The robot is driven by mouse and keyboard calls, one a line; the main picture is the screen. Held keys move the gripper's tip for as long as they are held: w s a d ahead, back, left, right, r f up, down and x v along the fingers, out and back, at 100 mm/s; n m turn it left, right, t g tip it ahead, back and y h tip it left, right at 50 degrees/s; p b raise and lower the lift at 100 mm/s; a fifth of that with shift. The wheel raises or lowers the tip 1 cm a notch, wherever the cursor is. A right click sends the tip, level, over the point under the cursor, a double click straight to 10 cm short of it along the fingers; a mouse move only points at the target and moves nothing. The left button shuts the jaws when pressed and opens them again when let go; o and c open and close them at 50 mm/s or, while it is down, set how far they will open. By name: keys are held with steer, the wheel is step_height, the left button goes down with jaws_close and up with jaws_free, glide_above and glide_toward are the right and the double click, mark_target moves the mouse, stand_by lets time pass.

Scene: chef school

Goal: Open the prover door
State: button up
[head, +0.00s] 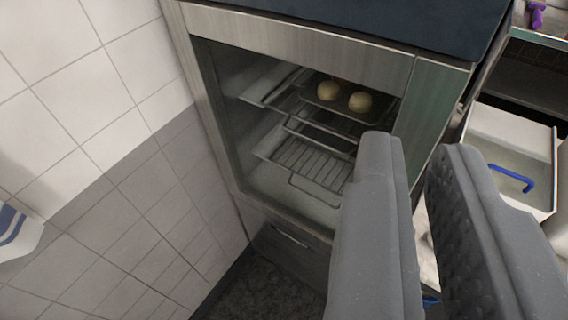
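The prover (310,38) is a steel-framed cabinet in the middle of the head view, tilted in the picture. Its door (225,125) appears shut, with the racks inside showing through what looks like a glass pane. My gripper (418,150) is in front of the prover's right side, in the lower right. Its two grey fingers stand apart with a gap between them and nothing visibly held. The left finger covers the lower right part of the door. I see no door handle; one may be hidden behind the fingers. I cannot tell whether the fingers touch the prover.
Two pale dough balls (360,102) sit on an upper rack (285,105) inside. A drawer (290,250) is below the prover. A tiled wall (100,200) stands at left. A white bin (510,150) with a blue-handled item (512,179) is at right. Some dark floor (265,290) shows below.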

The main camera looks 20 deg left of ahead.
steer(key=o, duration=0.4)
steer(key=w+a+f+m, duration=0.1)
steer(key=w+a+f, duration=0.35)
steer(key=f, duration=0.25)
steer(key=w+a+f+m+y, duration=0.1)
steer(key=w+a+f, duration=0.2)
steer(key=w+f, duration=0.35)
steer(key=w+a+f+m, duration=0.1)
steer(key=w+a+f, duration=0.35)
steer(key=f, duration=0.25)
steer(key=w+d+f+m+h, duration=0.1)
steer(key=d+f+h, duration=0.1)
steer(key=f, duration=0.5)
steer(key=w+d+f+m+h, duration=0.1)
steer(key=f+h, duration=0.1)
steer(key=f, duration=0.5)
steer(key=s+d+f+m+h, duration=0.1)
steer(key=s+d+f+h, duration=0.55)
steer(key=d+f, duration=0.2)
steer(key=x, duration=0.9)
steer(key=p+x, duration=0.1)
steer(key=x, duration=0.3)
steer(key=shift+w+f, duration=0.3)
steer(key=shift+w, duration=0.2)
steer(key=shift+c, duration=0.4)
jaws_close()
